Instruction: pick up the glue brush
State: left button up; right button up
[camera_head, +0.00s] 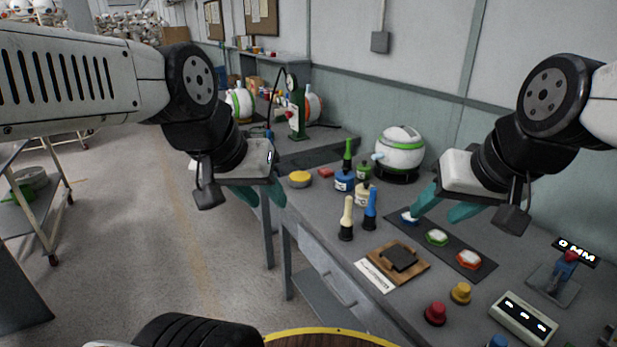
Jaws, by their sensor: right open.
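No brush is marked by name. In front are a cream-handled tool (347,217) and a blue-handled tool (370,210), both upright on dark bases. My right gripper (433,215) is open and empty, above the dark mat to the right of these. My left gripper (268,206) looks open and empty, left of the bench edge.
The dark mat (462,245) holds blue, green and orange-red pieces. A wooden block with a black pad (400,259), red (435,313) and yellow (460,293) knobs and a display box (524,318) lie nearer. A white-green ball (400,148) stands behind. A yellow disc (300,179) sits at left.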

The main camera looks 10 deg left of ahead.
aim_at(348, 156)
jog(key=i+j+z, duration=0.1)
jog(key=z, duration=0.75)
jog(key=i+j+z, duration=0.15)
jog(key=j+z, duration=0.3)
jog(key=j, duration=0.25)
jog(key=i+j+z, duration=0.1)
jog(key=j+z, duration=0.35)
jog(key=j, duration=1.7)
